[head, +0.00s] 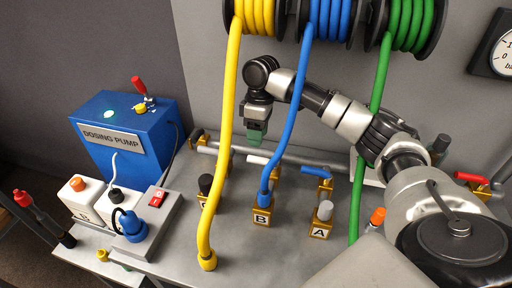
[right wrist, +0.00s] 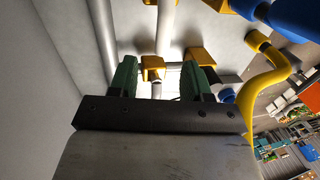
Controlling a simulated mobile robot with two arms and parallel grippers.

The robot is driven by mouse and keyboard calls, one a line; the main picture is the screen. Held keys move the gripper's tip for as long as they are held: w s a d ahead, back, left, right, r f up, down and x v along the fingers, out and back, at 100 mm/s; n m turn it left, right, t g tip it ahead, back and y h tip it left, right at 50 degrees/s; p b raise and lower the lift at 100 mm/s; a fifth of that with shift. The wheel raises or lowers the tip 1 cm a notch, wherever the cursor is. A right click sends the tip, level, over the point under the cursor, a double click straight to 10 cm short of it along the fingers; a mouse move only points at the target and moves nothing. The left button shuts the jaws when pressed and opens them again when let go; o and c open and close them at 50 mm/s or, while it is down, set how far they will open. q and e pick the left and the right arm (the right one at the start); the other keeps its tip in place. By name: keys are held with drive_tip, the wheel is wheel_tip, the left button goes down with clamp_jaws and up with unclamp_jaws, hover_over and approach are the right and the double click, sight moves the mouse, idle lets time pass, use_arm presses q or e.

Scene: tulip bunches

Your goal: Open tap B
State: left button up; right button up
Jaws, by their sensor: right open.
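Tap B (head: 262,217) is a brass block with a "B" label on the metal bench, and the blue hose (head: 292,110) runs down to it. A white lever-like bar (head: 258,160) lies behind it, near my right gripper (head: 254,138). That gripper hangs above the pipe with its green fingers down. In the right wrist view the gripper (right wrist: 160,72) is open, with a brass fitting (right wrist: 152,66) showing between its fingers. I cannot tell whether it touches anything. Tap A (head: 320,231) stands to the right, with a blue lever (head: 316,171). My left gripper is not in view.
The yellow hose (head: 225,125) hangs just left of my right gripper, also in the right wrist view (right wrist: 262,85). The green hose (head: 376,95) passes near my arm. A grey pipe (head: 300,161) runs along the back. A blue dosing pump (head: 125,145) stands at the left.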

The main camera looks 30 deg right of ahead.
sight(256, 157)
drive_tip(key=f, duration=0.2)
drive_tip(key=s+f, duration=0.1)
drive_tip(key=f, duration=0.1)
drive_tip(key=a+f+p, duration=0.1)
drive_tip(key=f, duration=0.1)
drive_tip(key=shift+s+a+f, duration=0.1)
drive_tip(key=shift+s+f, duration=0.05)
drive_tip(key=shift+f, duration=0.15)
drive_tip(key=shift+c, duration=0.4)
clamp_jaws()
